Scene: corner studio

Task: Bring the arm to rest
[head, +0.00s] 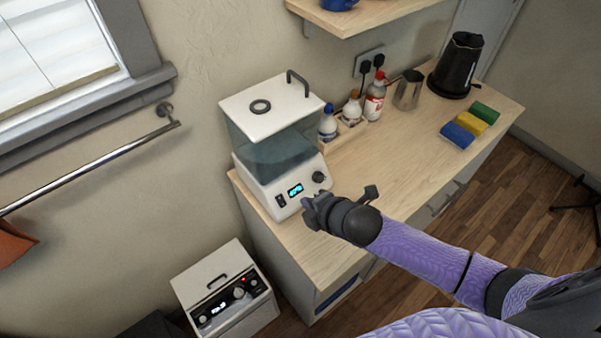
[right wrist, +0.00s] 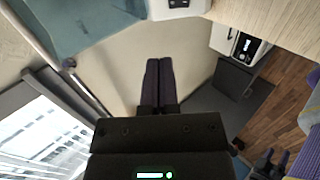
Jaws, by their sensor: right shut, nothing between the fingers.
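My right arm reaches in from the lower right in the head view. My right gripper (head: 312,212) is in front of the lower front of the white appliance with a clear tank (head: 270,150), near its display and knob. I cannot tell whether it touches it. In the right wrist view my right gripper's two dark fingers (right wrist: 158,84) lie side by side, shut and empty. My left gripper does not show in the head view.
The wooden counter (head: 400,165) holds bottles (head: 374,100), a metal jug (head: 408,90), a black kettle (head: 456,65) and coloured sponges (head: 471,121). A white box with knobs (head: 225,290) stands lower left. A towel rail (head: 90,168) is on the wall.

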